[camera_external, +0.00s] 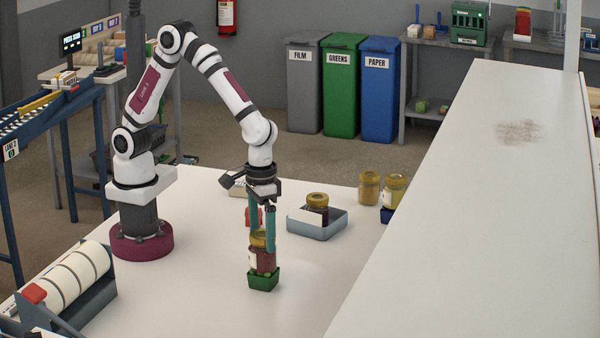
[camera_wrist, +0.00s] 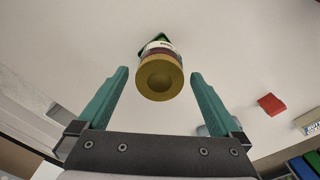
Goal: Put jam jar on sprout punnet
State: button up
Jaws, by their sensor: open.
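A jam jar (camera_external: 263,259) with a gold lid, a pale label and dark red contents stands upright in the green sprout punnet (camera_external: 263,280). Some green sprouts show at the punnet's rim. My gripper (camera_external: 263,232) points straight down over the jar, its teal fingers open on either side of the jar's top. In the wrist view the gold jar lid (camera_wrist: 159,77) lies between the open fingertips (camera_wrist: 158,80), with gaps to both fingers. A corner of the green punnet (camera_wrist: 153,42) shows behind the jar there.
A grey-blue tray (camera_external: 318,232) holding another dark jar (camera_external: 318,207) stands to the right. Two amber jars (camera_external: 369,187) (camera_external: 393,190) stand farther back. A red block (camera_wrist: 271,104) lies near. A labelled roll rack (camera_external: 75,280) is at front left. The table in front is clear.

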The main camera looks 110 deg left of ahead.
notch_tip(320, 180, up, 8)
jog(key=shift+f, duration=0.1)
jog(key=shift+s+a+r, duration=0.1)
jog(key=shift+s+r, duration=0.1)
jog(key=shift+r, duration=0.2)
jog(key=s+a+r+m+y, duration=0.1)
jog(key=s+a+m, duration=0.3)
jog(key=s+m, duration=0.3)
jog(key=s+a+r+m, duration=0.1)
jog(key=s+a+m, duration=0.4)
jog(key=s, duration=1)
jog(key=m, duration=0.2)
jog(key=shift+s+a+r+m+y, duration=0.15)
jog(key=shift+s+m+y, duration=0.15)
jog(key=shift+s+y, duration=0.1)
